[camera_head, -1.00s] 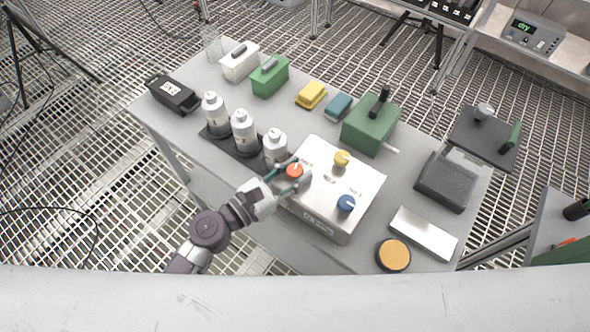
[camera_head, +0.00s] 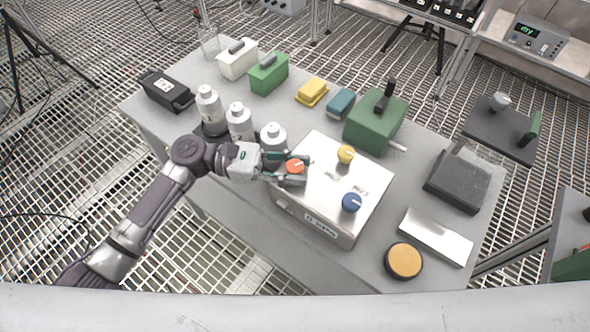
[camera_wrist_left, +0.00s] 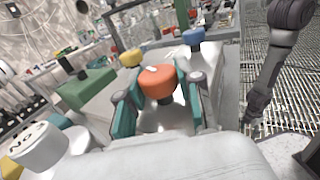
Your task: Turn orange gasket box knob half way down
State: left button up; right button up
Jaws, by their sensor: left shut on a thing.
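The gasket box (camera_head: 338,213) is a metal box on the grey table with an orange knob (camera_head: 295,166), a yellow knob (camera_head: 346,154) and a blue knob (camera_head: 351,202) on top. My left gripper (camera_head: 293,168) reaches in from the left, its fingers on either side of the orange knob and shut on it. In the left wrist view the orange knob (camera_wrist_left: 157,84) sits between the teal finger pads, with a pale mark on its top. The yellow knob (camera_wrist_left: 131,57) and blue knob (camera_wrist_left: 193,36) show behind it. My right gripper is not in view.
White bottles (camera_head: 239,122) stand just left of the box, close to my left arm. A green box with a handle (camera_head: 376,122) sits behind it. A silver block (camera_head: 436,236) and an orange-topped round tin (camera_head: 404,261) lie to the right.

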aim_at(295, 165)
pick_arm(q)
jog(key=shift+m+g, duration=0.6)
jog(key=shift+g, duration=0.3)
jog(key=o, duration=1.2)
notch_tip(295, 165, up, 10)
